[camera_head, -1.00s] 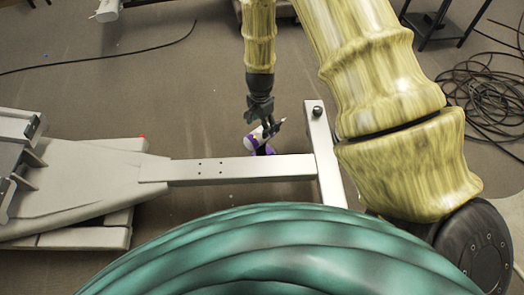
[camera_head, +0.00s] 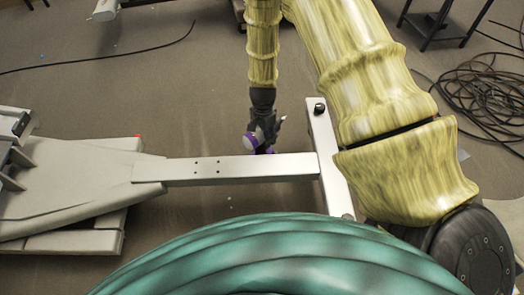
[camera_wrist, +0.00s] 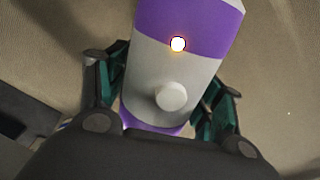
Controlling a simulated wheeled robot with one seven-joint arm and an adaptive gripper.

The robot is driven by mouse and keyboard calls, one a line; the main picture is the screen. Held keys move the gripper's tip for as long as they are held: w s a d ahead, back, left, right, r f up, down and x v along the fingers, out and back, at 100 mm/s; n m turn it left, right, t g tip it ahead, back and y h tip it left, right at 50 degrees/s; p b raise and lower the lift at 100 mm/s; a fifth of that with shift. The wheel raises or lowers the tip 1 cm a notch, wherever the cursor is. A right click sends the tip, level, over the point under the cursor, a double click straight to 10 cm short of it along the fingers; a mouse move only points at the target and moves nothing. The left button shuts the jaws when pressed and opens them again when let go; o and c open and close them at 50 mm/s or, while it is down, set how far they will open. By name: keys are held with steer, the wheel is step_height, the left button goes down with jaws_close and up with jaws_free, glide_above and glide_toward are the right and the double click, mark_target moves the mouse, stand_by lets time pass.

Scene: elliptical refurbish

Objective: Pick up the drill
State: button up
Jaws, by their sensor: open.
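The drill, white and purple, (camera_head: 250,141) is on or just above the floor behind the white metal beam in the head view. In the wrist view its grey-white and purple body (camera_wrist: 170,65) fills the middle, with a round knob on it and a bright spot on the purple band. My gripper (camera_head: 264,136) points down at the drill. In the wrist view my gripper (camera_wrist: 160,95) is open, with one green-padded finger on each side of the drill. I cannot tell whether the fingers touch it. The drill's lower part is hidden by my gripper and the beam.
A white metal T-shaped beam (camera_head: 230,170) runs from a large pale frame (camera_head: 75,185) at the left, close in front of the drill. Coiled black cables (camera_head: 490,95) lie at the right. A dark stand (camera_head: 440,25) is at the upper right.

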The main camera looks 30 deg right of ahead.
steer(key=shift+f, duration=0.8)
steer(key=shift+r, duration=0.1)
jaws_close()
